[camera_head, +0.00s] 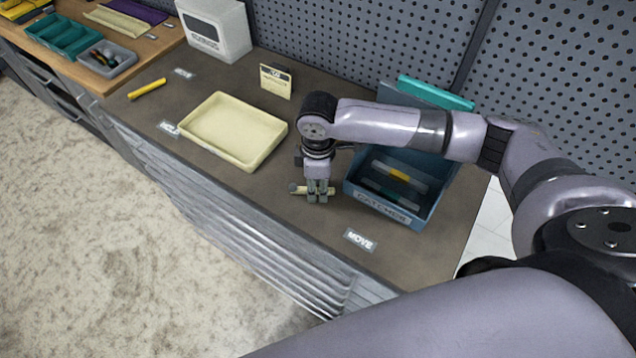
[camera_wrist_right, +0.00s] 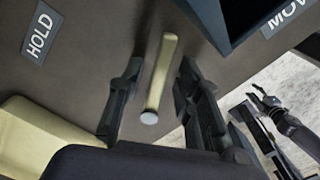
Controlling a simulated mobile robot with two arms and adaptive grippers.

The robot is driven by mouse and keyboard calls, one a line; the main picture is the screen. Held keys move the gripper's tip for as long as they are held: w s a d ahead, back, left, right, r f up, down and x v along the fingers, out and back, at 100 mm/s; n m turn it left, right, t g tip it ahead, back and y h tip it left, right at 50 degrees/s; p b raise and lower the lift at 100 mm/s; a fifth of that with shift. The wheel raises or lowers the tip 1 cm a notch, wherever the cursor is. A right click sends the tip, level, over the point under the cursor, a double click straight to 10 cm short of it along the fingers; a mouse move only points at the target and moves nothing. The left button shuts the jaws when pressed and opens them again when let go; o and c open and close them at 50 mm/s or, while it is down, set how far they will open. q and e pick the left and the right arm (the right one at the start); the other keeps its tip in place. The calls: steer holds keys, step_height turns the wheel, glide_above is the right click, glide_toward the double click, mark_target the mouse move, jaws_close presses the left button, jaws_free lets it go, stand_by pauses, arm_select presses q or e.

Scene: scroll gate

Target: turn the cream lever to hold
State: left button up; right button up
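The cream lever (camera_head: 299,190) lies low over the dark bench top, partly hidden by my right gripper (camera_head: 318,198). The lever (camera_wrist_right: 162,65) also shows in the right wrist view, with a round pale cap at its near end. My right gripper (camera_wrist_right: 158,95) has its fingers apart, one on each side of the lever, with gaps showing. The HOLD label (camera_wrist_right: 39,35) is at the upper left in the wrist view, and the MOVE label (camera_head: 360,239) is near the bench's front edge.
A blue bin (camera_head: 391,209) stands just right of my right gripper. A cream tray (camera_head: 225,163) lies to the left. A small cream sign (camera_head: 275,81), a white box (camera_head: 215,28) and a yellow marker (camera_head: 147,89) are farther back. Perforated panels (camera_head: 380,45) bound the rear.

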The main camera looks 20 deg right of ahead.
mark_target(318, 189)
step_height(318, 189, up, 12)
stand_by(0.7)
steer(key=shift+c, duration=0.4)
